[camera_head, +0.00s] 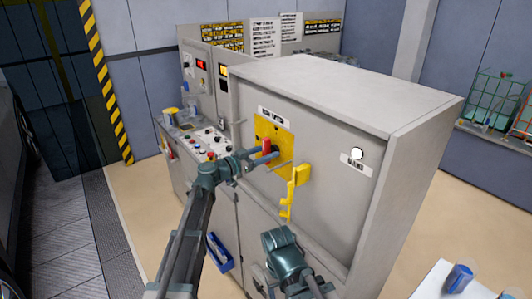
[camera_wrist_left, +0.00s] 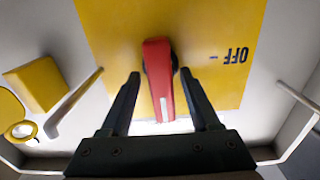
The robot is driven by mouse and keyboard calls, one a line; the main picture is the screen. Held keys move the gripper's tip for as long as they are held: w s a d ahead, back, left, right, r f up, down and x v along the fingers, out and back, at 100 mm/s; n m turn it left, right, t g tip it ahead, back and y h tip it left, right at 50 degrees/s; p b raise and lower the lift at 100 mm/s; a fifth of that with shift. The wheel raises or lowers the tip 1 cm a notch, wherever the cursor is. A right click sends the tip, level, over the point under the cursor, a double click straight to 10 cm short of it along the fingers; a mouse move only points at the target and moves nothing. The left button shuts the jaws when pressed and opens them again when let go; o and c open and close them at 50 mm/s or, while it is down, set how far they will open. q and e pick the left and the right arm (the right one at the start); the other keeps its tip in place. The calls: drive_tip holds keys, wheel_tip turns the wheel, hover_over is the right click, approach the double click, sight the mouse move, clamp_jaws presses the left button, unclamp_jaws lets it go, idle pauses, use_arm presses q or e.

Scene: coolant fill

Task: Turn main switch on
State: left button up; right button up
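The main switch is a red handle (camera_head: 266,146) on a yellow plate (camera_head: 273,131) on the front of the grey cabinet. In the left wrist view the red handle (camera_wrist_left: 159,82) runs nearly top to bottom, and the word OFF reads upside down to its right. My left gripper (camera_head: 270,158) is at the handle. Its fingers (camera_wrist_left: 158,95) are open, one on each side of the handle, with gaps showing. My right arm's wrist (camera_head: 282,250) is low in front of the cabinet; its fingers cannot be made out.
A yellow padlock-like piece (camera_head: 301,175) with a hanging yellow part (camera_head: 287,208) is right of the plate. A round white lamp (camera_head: 357,153) is further right. A control panel with buttons (camera_head: 208,143) stands left. A blue holder (camera_head: 219,252) is on the lower cabinet.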

use_arm(q)
drive_tip(key=v, duration=1.3)
drive_tip(key=shift+s+a, duration=0.25)
drive_tip(key=shift+a, duration=0.1)
drive_tip(key=shift+d, duration=0.1)
drive_tip(key=s+d+f+n+g+y+b, duration=0.1)
drive_tip(key=s+d+f+g+y+b, duration=0.25)
drive_tip(key=s+d+f, duration=0.55)
drive_tip(key=s+d+f+g+y+b, duration=0.25)
drive_tip(key=s+f+g, duration=0.25)
drive_tip(key=s+f, duration=0.5)
drive_tip(key=s+a+f+n+g+y+b, duration=0.2)
drive_tip(key=s+a+f+n+y+b, duration=0.4)
drive_tip(key=f, duration=0.8)
drive_tip(key=s+a+y, duration=0.2)
drive_tip(key=s+y, duration=0.2)
drive_tip(key=s, duration=0.1)
drive_tip(key=shift+s+f, duration=0.35)
drive_tip(key=shift+f, duration=0.05)
drive_tip(key=shift+a, duration=0.15)
